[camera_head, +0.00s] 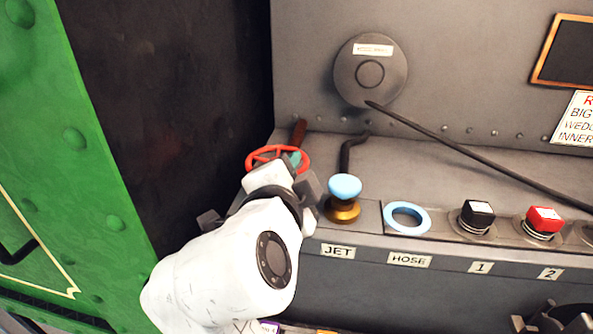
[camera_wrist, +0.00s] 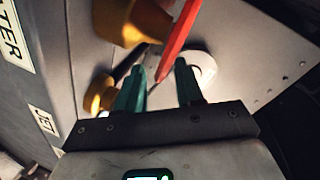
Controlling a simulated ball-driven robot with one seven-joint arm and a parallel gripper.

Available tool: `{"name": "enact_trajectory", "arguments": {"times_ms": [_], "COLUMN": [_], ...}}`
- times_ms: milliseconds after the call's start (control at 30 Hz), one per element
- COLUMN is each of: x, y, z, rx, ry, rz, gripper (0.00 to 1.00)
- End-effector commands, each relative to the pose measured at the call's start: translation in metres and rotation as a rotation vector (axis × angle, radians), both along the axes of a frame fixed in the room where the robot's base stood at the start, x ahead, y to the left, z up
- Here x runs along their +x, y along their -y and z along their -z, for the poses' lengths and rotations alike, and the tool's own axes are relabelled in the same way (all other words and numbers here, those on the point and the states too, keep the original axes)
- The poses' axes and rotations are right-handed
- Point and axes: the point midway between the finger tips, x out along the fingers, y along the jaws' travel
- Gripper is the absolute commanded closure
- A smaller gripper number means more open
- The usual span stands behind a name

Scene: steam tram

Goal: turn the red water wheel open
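The red water wheel (camera_head: 262,153) is at the back left of the ledge in the head view, partly hidden behind my gripper. In the wrist view, part of the red wheel (camera_wrist: 183,33) shows edge-on as a slanting bar. My gripper (camera_wrist: 160,70) has its two teal fingers apart, with the red bar passing between them. Gaps show beside the bar, so the fingers do not look closed on it. In the head view one teal fingertip (camera_head: 295,158) shows at the wheel's right side. A yellow valve part (camera_wrist: 130,20) sits beside the wheel.
Right of the wheel stand a blue-topped brass JET knob (camera_head: 345,188), a blue HOSE ring (camera_head: 392,217), a black button (camera_head: 477,216) and a red button (camera_head: 543,221). A dark rod (camera_head: 470,148) slants across behind them. A green riveted wall (camera_head: 75,140) is at left.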

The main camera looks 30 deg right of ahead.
Motion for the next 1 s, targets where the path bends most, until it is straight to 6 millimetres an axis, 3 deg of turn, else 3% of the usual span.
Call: {"name": "enact_trajectory", "arguments": {"times_ms": [167, 567, 833, 1000], "x": [0.0, -0.0004, -0.0007, 0.0004], "y": [0.0, 0.0001, 0.0021, 0.0095], "z": [0.0002, 0.0012, 0.0039, 0.0062], "rx": [0.0, 0.001, 0.003, 0.006], "ry": [0.0, -0.003, -0.007, -0.01], "rz": [0.0, 0.001, -0.015, -0.13], "gripper": [0.64, 1.0, 1.0, 1.0]}}
